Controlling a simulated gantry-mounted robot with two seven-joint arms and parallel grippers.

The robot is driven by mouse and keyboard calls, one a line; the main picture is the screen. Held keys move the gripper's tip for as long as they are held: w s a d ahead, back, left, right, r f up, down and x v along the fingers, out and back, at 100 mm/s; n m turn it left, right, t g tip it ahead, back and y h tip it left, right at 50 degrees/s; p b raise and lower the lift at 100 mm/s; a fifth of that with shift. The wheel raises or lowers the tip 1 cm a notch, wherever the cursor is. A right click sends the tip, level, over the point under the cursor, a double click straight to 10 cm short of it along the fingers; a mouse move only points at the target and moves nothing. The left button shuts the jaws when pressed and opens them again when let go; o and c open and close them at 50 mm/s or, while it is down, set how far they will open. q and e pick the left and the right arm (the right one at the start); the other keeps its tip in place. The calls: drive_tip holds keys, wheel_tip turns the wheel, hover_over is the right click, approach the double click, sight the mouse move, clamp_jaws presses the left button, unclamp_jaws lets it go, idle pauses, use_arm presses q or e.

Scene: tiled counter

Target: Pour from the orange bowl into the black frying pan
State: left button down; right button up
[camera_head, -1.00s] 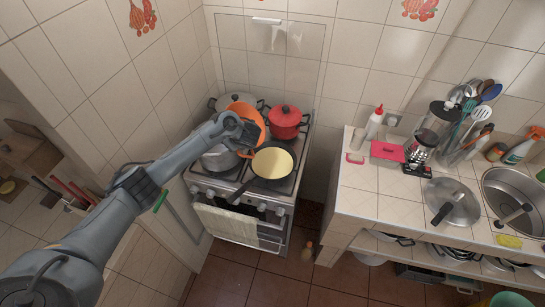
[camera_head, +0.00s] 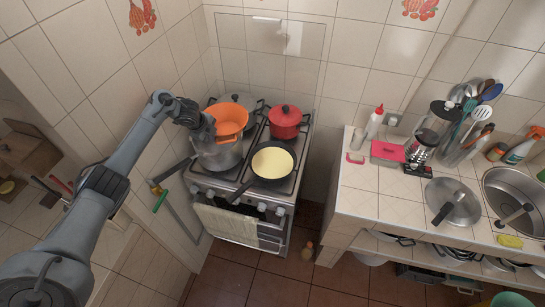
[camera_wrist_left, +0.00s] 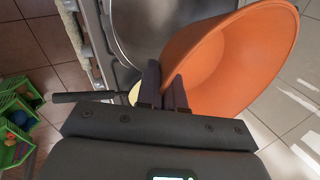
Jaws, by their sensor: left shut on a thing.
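The orange bowl (camera_head: 230,117) is held by my left gripper (camera_head: 207,124) at the left part of the stove, above the front-left pot. My left gripper is shut on the bowl's rim, which the left wrist view also shows (camera_wrist_left: 230,60). My right gripper is not in view.
A steel pot (camera_head: 218,156) stands under the bowl, and another lidded pot is behind it. A red lidded pot (camera_head: 285,121) stands behind the pan. The tiled counter (camera_head: 375,195) with utensils is at the right.

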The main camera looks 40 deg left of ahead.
use_arm(q)
drive_tip(key=shift+r, duration=2.35)
